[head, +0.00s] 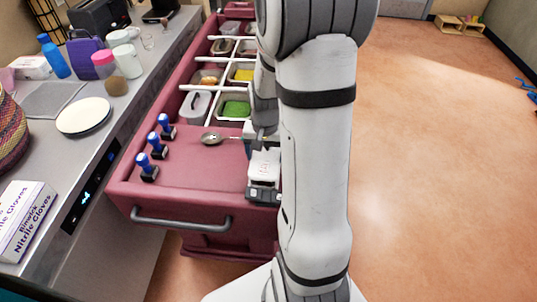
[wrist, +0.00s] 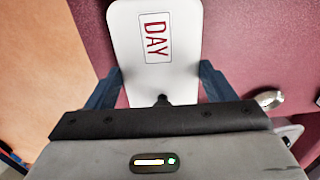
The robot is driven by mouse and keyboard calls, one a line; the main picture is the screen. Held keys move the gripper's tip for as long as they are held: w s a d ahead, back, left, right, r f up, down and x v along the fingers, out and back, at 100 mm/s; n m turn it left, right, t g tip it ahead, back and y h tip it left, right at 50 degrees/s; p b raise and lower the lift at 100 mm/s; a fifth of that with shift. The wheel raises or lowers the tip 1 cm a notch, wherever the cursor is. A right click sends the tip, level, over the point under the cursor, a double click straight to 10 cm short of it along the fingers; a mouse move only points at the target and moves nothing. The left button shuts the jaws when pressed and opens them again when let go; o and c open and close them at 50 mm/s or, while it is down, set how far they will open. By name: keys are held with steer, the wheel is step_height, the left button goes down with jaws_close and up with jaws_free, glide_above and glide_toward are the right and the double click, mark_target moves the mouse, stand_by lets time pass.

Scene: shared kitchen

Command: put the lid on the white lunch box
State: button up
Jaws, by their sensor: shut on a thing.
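A flat white piece with rounded corners and a red-framed "DAY" label (wrist: 187,45) lies between the blue fingers of my gripper (wrist: 161,74) in the wrist view. My gripper is shut on it. In the head view this white piece (head: 264,168) shows at the near right of the maroon cart top, partly behind my arm. It looks like a lid or a box top; I cannot tell which, nor whether anything is beneath it. A white oblong container (head: 194,106) sits in the cart's left row; I cannot tell if it is the lunch box.
The maroon cart (head: 200,185) carries several food pans, a metal ladle (head: 211,138) and blue-handled stamps (head: 158,146). The counter at left holds a white plate (head: 84,116) and a glove box (head: 22,217).

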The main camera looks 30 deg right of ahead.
steer(key=shift+f, duration=0.75)
steer(key=shift+f+b, duration=0.55)
steer(key=shift+f, duration=0.1)
steer(key=o, duration=1)
steer(key=shift+r, duration=0.15)
